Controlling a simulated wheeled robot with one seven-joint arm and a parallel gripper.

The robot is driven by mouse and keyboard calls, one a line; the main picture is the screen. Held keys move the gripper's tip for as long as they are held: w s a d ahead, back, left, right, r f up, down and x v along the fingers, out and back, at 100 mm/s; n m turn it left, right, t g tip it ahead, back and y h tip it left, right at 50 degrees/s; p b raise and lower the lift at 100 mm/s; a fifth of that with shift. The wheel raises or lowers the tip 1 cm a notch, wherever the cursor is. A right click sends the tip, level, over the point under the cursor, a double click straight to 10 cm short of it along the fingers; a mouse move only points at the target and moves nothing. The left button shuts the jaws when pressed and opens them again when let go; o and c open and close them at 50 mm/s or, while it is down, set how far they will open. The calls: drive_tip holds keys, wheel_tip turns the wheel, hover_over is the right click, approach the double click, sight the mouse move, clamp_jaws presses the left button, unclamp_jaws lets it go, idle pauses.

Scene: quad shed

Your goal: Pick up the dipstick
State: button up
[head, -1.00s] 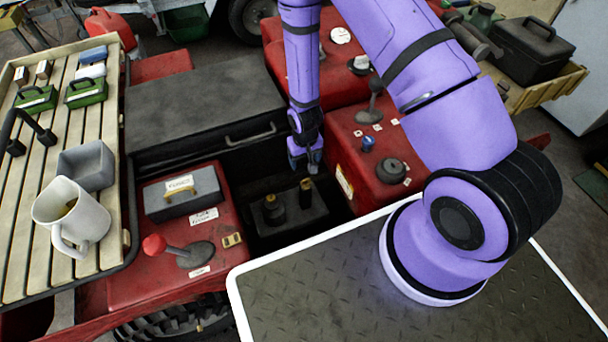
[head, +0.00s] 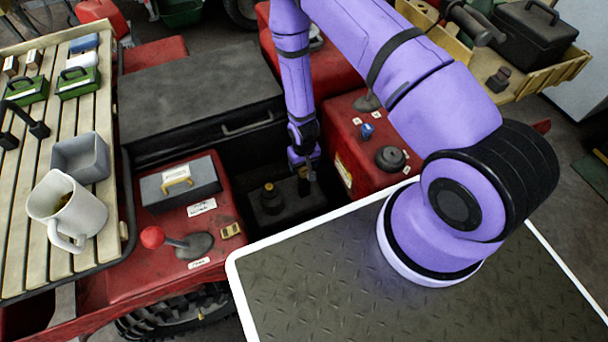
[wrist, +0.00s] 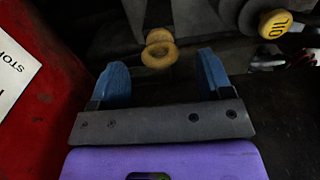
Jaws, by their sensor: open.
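My gripper (wrist: 163,64) is open, with a gap on each side of the handle; nothing is held. In the head view my gripper (head: 304,158) reaches down into the well just above the dipstick (head: 304,187), which is partly hidden and dark there.
A yellow cap marked OIL (wrist: 275,23) stands beside the dipstick. A red panel (wrist: 30,95) with a STOP label is close on the left in the wrist view. A black cover (head: 200,95) and a red body with a lever (head: 180,242) border the well.

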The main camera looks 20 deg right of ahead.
sight(304, 167)
drive_tip(key=shift+s+f, duration=0.1)
drive_tip(key=shift+f, duration=1.6)
drive_tip(key=shift+c, duration=0.4)
drive_tip(key=c, duration=0.9)
drive_tip(key=shift+r, duration=0.15)
wheel_tip(304, 167, up, 18)
drive_tip(key=shift+f, duration=0.1)
